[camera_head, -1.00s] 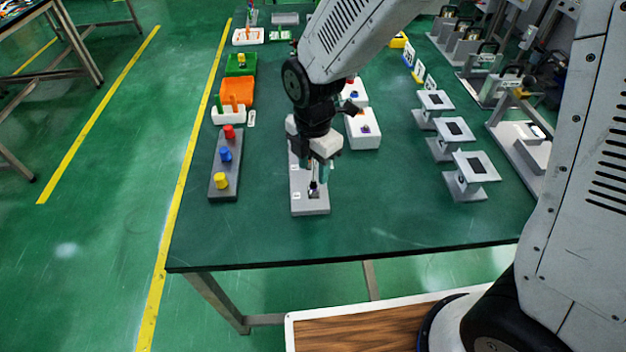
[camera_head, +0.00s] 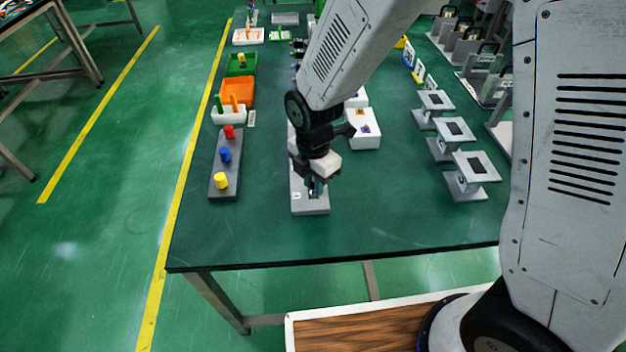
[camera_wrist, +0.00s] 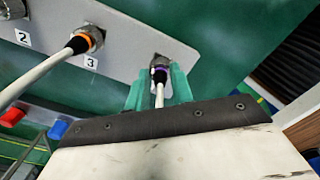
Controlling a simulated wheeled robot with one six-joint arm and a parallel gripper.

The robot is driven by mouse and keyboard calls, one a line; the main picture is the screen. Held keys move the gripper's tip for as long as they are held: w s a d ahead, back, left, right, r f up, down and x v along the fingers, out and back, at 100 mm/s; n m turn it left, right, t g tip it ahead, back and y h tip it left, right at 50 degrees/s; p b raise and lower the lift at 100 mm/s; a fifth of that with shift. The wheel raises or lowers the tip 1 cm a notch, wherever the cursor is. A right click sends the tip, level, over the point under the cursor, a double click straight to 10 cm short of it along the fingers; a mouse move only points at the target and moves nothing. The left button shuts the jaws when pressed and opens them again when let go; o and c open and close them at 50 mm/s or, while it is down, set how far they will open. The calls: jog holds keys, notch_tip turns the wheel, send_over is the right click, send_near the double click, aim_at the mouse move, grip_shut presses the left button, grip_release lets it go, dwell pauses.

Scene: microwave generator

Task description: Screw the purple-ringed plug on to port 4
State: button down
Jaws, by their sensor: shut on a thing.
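My gripper (camera_wrist: 160,92) is shut on the purple-ringed plug (camera_wrist: 160,71), its green fingers on either side, in the wrist view. The plug has a white cable running back toward my wrist. Its front end is at a metal port on the grey panel (camera_wrist: 125,40), past the port labelled 3; whether it is seated or threaded I cannot tell. An orange-ringed plug (camera_wrist: 82,42) with a white cable is at port 3. In the head view my gripper (camera_head: 317,185) is low over the near end of the grey panel (camera_head: 310,208). The purple ring is hidden there.
A grey block with red, blue and yellow knobs (camera_head: 221,180) stands to the left. White boxes (camera_head: 364,133) are at the right of the panel, with grey stands (camera_head: 474,167) further right. The table's near part is clear.

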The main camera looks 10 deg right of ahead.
jog(key=shift+m, duration=0.3)
jog(key=m, duration=0.3)
jog(key=shift+m, duration=0.3)
jog(key=m, duration=0.3)
jog(key=shift+m, duration=0.4)
jog(key=m, duration=2.1)
jog(key=shift+m, duration=0.4)
